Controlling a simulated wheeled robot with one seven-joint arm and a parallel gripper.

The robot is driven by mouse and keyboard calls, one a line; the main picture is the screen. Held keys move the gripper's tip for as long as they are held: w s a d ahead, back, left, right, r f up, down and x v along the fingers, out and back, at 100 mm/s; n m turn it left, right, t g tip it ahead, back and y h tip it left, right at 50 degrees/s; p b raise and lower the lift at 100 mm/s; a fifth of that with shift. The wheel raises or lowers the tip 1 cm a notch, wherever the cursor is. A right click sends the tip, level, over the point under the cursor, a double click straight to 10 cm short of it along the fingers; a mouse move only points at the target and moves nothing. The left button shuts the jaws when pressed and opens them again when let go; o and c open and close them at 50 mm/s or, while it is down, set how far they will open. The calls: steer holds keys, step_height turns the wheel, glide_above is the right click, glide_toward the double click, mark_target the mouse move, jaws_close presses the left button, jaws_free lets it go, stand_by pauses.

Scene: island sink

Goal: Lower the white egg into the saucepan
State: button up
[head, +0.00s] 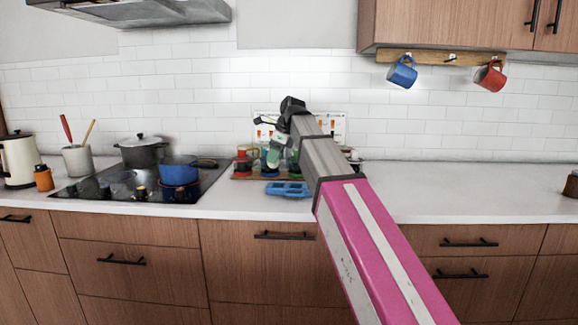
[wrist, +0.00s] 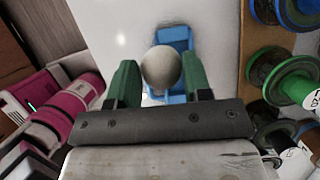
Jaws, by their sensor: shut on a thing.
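My gripper (wrist: 161,80) is shut on the white egg (wrist: 161,67), held between its two green fingers in the wrist view. A blue tray (wrist: 179,40) shows beyond the egg on the white counter. In the head view my gripper (head: 272,158) is over the back of the counter, right of the hob, near the blue tray (head: 288,189); I cannot make out the egg clearly there. A blue saucepan (head: 179,173) stands on the hob to the left of my gripper, open at the top. A dark lidded pot (head: 143,152) stands behind it.
The hob (head: 92,190) also bears other cookware. A utensil crock (head: 77,160) and a kettle (head: 20,160) stand at far left. The counter at right (head: 460,200) is mostly clear.

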steer(key=w+a+r, duration=0.4)
steer(key=a, duration=0.7)
steer(key=w+a+r, duration=0.3)
steer(key=a+r, duration=0.1)
steer(key=a, duration=0.7)
steer(key=w+a+f, duration=0.1)
steer(key=w+a, duration=0.2)
steer(key=a, duration=0.5)
steer(key=w+a, duration=0.4)
steer(key=a, duration=0.5)
steer(key=shift+w+a+f, duration=0.15)
steer(key=shift+a+f, duration=0.05)
steer(key=shift+f, duration=0.15)
steer(key=shift+f, duration=0.15)
step_height(320, 180, down, 9)
steer(key=shift+f, duration=0.15)
stand_by(1.2)
steer(key=shift+f, duration=0.9)
stand_by(0.9)
